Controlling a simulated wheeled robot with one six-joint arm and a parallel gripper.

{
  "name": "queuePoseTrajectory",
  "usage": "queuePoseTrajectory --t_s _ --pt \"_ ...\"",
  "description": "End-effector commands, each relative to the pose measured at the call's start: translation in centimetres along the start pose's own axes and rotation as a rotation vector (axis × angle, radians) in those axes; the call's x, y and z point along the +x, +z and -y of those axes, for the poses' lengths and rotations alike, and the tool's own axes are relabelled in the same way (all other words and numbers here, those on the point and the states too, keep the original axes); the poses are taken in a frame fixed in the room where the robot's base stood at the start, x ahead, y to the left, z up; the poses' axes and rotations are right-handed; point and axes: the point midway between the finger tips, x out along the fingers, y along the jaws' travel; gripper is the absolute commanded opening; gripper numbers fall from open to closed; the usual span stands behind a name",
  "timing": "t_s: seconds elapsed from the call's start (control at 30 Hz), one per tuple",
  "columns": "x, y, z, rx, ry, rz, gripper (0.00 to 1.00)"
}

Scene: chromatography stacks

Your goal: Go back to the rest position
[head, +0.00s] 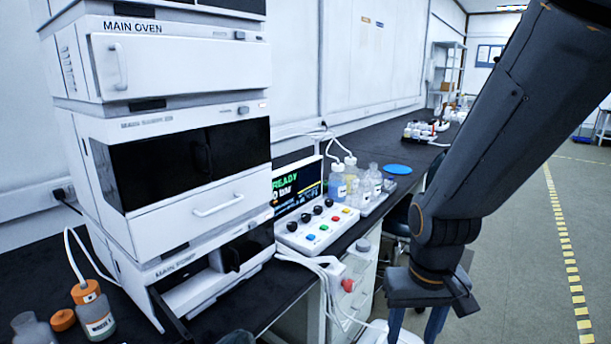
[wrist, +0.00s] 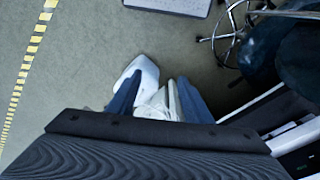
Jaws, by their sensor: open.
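My gripper (head: 416,322) hangs low at the right of the head view, in front of the bench and clear of the stack, its blue fingers pointing down. Its fingertips are cut off by the lower edge. In the wrist view my gripper (wrist: 158,90) has its two blue fingers apart. A pale shape shows between and beyond them; I cannot tell what it is, and no grasped thing is clear.
The control box (head: 318,229) and several bottles (head: 352,182) stand on the dark bench. An orange-capped bottle (head: 93,312) is at the lower left. A wheeled chair base (wrist: 235,40) is at the upper right of the wrist view. Open floor (head: 520,250) lies to the right.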

Motion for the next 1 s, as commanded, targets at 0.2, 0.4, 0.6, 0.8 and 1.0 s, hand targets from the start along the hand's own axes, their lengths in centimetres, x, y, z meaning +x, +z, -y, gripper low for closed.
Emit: queuePoseTrajectory --t_s 0.2,0.4,0.6,0.8,1.0 --pt "-2.5 2.3 0.1 -0.003 -0.016 0.047 0.46" --pt "-5.3 2.0 0.1 -0.002 -0.015 0.017 0.46" --pt "-9.3 1.7 0.0 -0.002 -0.015 -0.025 0.46" --pt "-13.5 1.3 -0.1 -0.001 -0.015 -0.071 0.46" --pt "-15.3 1.0 -0.1 -0.001 -0.014 -0.095 0.46"
